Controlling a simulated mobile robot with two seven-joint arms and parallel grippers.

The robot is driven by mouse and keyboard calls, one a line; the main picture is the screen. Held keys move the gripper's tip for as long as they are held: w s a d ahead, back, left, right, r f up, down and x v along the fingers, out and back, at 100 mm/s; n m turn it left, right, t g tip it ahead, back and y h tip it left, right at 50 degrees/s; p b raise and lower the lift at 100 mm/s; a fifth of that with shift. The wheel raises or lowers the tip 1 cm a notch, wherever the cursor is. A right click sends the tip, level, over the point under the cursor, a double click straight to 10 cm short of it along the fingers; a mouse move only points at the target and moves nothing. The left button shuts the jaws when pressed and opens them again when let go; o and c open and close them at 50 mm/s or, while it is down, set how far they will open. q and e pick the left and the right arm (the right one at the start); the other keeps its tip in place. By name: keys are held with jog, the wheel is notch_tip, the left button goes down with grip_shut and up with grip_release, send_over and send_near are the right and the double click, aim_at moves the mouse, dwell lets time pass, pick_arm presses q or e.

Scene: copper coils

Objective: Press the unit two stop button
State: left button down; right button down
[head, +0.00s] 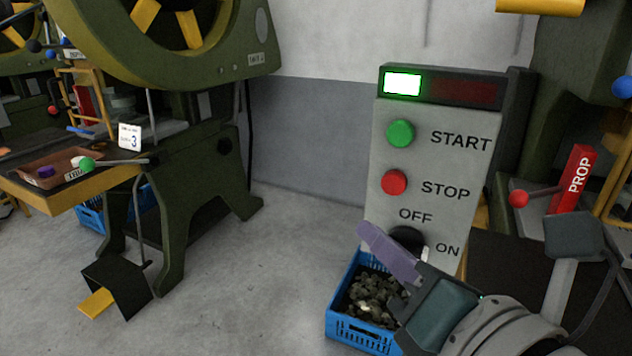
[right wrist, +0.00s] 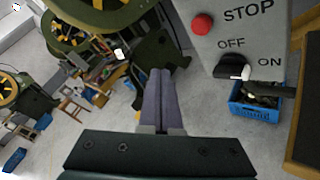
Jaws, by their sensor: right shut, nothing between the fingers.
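A grey control panel (head: 440,130) stands right of centre in the head view. Its red STOP button (head: 394,183) sits below the green START button (head: 400,133). The red button also shows at the top of the right wrist view (right wrist: 202,24). My right gripper (head: 364,230) is shut and empty, with its purple fingers below and left of the red button, apart from it. In the right wrist view, the closed fingertips (right wrist: 160,72) point left of the panel. No unit number is readable on the panel. My left gripper is out of view.
A black OFF/ON knob (head: 408,238) is partly behind my right gripper. The panel's left lamp (head: 403,83) is lit; the right one is dark red. A blue crate (head: 345,329) of dark pieces stands below. A green press (head: 200,150) is left; open floor lies between.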

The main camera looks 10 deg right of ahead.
aim_at(394, 183)
jog(key=shift+w+a+f, duration=0.1)
jog(key=shift+a+f, duration=0.1)
jog(key=shift+f, duration=0.05)
jog(key=shift+d, duration=0.1)
jog(key=shift+w+d, duration=0.8)
jog(key=shift+w, duration=0.4)
jog(key=shift+w+d, duration=0.8)
jog(key=shift+w, duration=0.45)
jog(key=shift+w+d, duration=0.8)
jog(key=shift+w, duration=0.4)
jog(key=shift+w+d, duration=0.2)
jog(key=shift+w, duration=0.15)
